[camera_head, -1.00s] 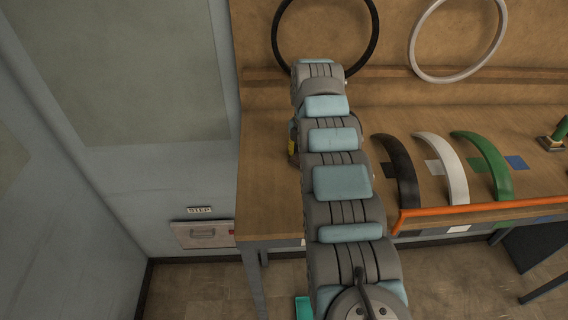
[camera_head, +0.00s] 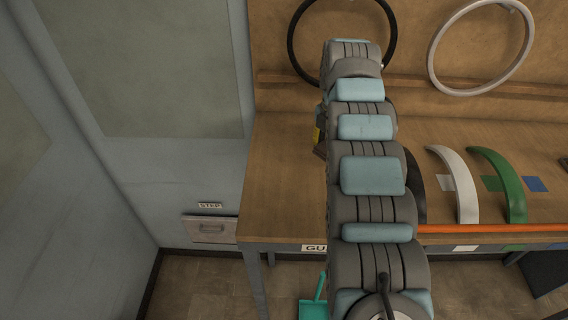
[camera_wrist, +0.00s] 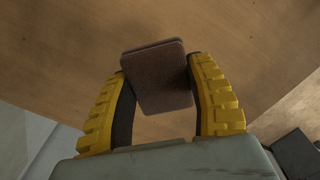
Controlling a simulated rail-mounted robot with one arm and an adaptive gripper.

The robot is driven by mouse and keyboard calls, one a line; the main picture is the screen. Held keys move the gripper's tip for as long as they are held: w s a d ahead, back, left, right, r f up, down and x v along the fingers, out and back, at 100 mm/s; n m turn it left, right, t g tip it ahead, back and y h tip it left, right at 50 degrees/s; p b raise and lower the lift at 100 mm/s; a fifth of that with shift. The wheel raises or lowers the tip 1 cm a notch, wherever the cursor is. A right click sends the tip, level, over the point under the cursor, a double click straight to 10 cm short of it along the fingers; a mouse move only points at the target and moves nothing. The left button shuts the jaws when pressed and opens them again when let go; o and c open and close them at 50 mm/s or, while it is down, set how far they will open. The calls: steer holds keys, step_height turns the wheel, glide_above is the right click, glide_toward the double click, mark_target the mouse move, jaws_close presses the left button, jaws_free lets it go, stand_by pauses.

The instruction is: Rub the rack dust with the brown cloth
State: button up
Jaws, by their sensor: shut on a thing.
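My gripper (camera_wrist: 163,90) has two yellow ribbed fingers and is shut on the brown cloth (camera_wrist: 158,78), a small folded square pad held between the fingertips. In the wrist view the cloth is in front of a wooden surface; I cannot tell whether it touches it. In the head view my arm covers most of the gripper, and only a bit of yellow shows left of the arm, over the workbench (camera_head: 275,185). I cannot make out any rack dust in either view.
A black ring (camera_head: 291,45) and a white ring (camera_head: 437,62) hang on the back board. White (camera_head: 462,180) and green (camera_head: 508,180) curved fenders stand on the bench at right, behind an orange bar (camera_head: 490,228). A teal dustpan (camera_head: 313,309) lies below. A wall closes the left side.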

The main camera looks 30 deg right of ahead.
steer(key=shift+r+p, duration=0.5)
steer(key=shift+r, duration=0.65)
